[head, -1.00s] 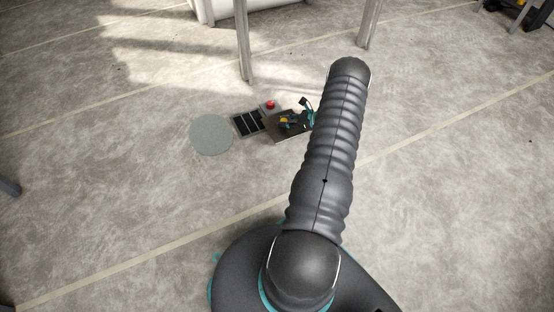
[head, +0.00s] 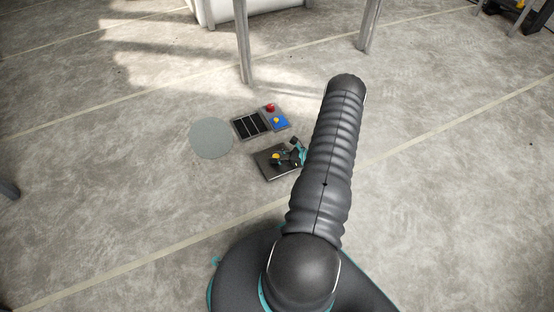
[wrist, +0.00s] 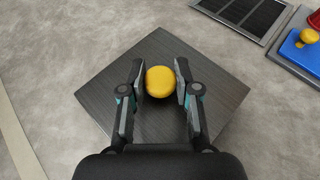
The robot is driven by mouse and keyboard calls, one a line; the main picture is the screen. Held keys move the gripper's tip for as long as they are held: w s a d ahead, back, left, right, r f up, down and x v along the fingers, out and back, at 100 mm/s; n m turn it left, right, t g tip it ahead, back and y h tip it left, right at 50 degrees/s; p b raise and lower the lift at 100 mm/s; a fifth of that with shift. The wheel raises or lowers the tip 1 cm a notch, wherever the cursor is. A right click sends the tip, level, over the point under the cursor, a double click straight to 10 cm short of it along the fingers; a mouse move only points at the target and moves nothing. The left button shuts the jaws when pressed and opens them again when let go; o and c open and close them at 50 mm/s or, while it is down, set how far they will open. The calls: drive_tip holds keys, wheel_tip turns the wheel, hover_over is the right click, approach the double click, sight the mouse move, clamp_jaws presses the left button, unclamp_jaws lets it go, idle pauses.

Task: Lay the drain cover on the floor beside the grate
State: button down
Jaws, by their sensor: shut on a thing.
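The drain cover is a dark square plate (head: 270,167) with a round yellow knob (wrist: 160,82) on top. My gripper (head: 287,157) is shut on the yellow knob, one finger on each side, as the wrist view (wrist: 161,84) shows. The cover lies level at or just above the floor; I cannot tell whether it touches. It is in front of the grate (head: 251,124), a dark slotted panel in a light frame, and apart from it. The grate also shows at the top right of the wrist view (wrist: 250,12).
A grey panel with a red knob (head: 270,108) and a blue plate with a yellow knob (head: 279,122) lie right of the grate. A pale grey disc (head: 211,138) lies left of it. Grey posts (head: 243,45) stand behind. The floor around the cover is clear.

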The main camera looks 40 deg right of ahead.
drive_tip(key=shift+f, duration=0.7)
drive_tip(key=shift+f, duration=0.2)
drive_tip(key=c, duration=0.8)
unclamp_jaws()
drive_tip(key=shift+c, duration=0.2)
drive_tip(key=shift+r, duration=0.1)
